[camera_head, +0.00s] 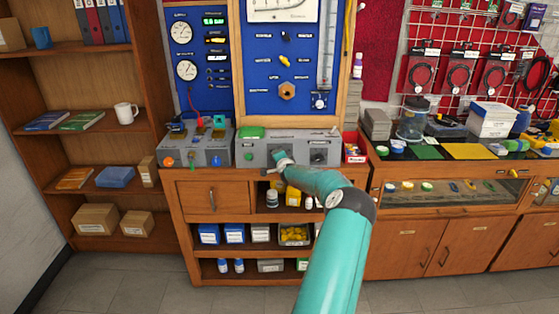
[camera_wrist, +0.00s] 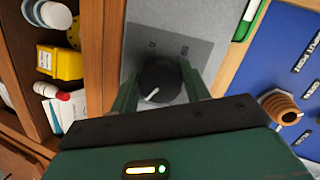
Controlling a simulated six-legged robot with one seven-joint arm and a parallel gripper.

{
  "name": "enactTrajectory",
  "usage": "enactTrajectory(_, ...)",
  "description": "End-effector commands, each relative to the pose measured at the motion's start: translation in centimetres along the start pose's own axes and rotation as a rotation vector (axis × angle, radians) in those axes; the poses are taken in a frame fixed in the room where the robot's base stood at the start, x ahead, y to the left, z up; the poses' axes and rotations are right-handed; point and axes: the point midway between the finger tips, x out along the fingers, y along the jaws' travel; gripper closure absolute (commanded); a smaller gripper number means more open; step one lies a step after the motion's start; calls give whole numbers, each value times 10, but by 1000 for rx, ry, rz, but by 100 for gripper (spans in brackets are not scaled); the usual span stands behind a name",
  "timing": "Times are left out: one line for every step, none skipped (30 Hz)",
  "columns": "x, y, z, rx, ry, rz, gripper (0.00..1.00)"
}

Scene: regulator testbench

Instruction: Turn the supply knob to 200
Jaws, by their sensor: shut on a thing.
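A grey control box (camera_head: 300,142) stands on the wooden bench with knobs along its front. My gripper (camera_head: 283,160) is at the middle of this front, and my arm hides part of it. In the wrist view, my gripper (camera_wrist: 159,80) has one finger on each side of a round black knob (camera_wrist: 163,77) and is shut on it. The knob's white pointer mark shows, aimed toward the lower left of that picture. Small printing beside the knob on the grey panel (camera_wrist: 168,35) is too blurred to read surely, so I cannot confirm its label or value.
Another black knob (camera_head: 318,157) is to the right on the same box. A second grey box (camera_head: 196,146) with coloured terminals and a red lead stands to the left. A blue instrument panel (camera_head: 262,85) rises behind. Open shelves with bottles and small bins (camera_head: 293,234) are below.

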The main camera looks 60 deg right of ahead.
Motion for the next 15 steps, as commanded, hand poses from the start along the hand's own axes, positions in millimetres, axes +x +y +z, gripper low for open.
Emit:
enactTrajectory(0, -1, 1, 3, -1, -2, 76)
enactTrajectory(0, -1, 1, 3, -1, -2, 76)
enactTrajectory(0, -1, 1, 3, -1, -1, 76)
enactTrajectory(0, -1, 1, 3, -1, -1, 76)
enactTrajectory(0, -1, 1, 3, -1, -1, 76)
enactTrajectory(0, -1, 1, 3, -1, -1, 76)
enactTrajectory(0, -1, 1, 3, -1, -1, 52)
enactTrajectory(0, -1, 1, 3, -2, -1, 46)
enactTrajectory(0, -1, 1, 2, -1, -1, 38)
enactTrajectory(0, -1, 1, 2, -1, -1, 32)
enactTrajectory(0, -1, 1, 2, -1, -1, 32)
enactTrajectory(0, -1, 1, 2, -1, -1, 32)
enactTrajectory(0, -1, 1, 1, -1, 0, 32)
enactTrajectory(0, -1, 1, 1, -1, 0, 32)
enactTrajectory(0, 0, 1, 1, -1, 0, 32)
